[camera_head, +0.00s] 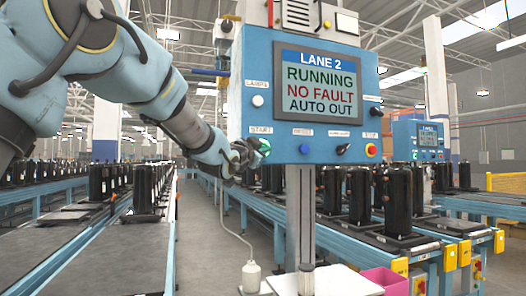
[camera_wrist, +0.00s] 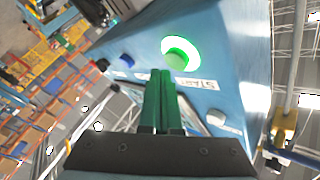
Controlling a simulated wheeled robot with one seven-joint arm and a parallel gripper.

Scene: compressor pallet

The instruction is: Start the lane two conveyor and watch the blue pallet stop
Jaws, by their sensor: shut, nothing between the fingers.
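The lane two panel (camera_head: 235,105) is a blue box on a grey post. Its screen (camera_head: 318,84) reads LANE 2, RUNNING, NO FAULT, AUTO OUT. The green start button (camera_head: 265,147) is at its lower left; in the wrist view the button (camera_wrist: 178,52) is lit with a bright green ring. My gripper (camera_head: 254,148) is at the button in the head view. In the wrist view its green fingers (camera_wrist: 160,76) are shut and empty, their tips just below the button; I cannot tell whether they touch it. No blue pallet can be picked out.
A blue reset button (camera_head: 304,149), black switch (camera_head: 343,149) and red stop button (camera_head: 371,150) line the panel. Conveyors with black compressors (camera_head: 361,195) run on both sides. A white tabletop (camera_head: 335,281) and pink bin (camera_head: 386,281) stand in front. A second panel (camera_head: 418,141) is behind.

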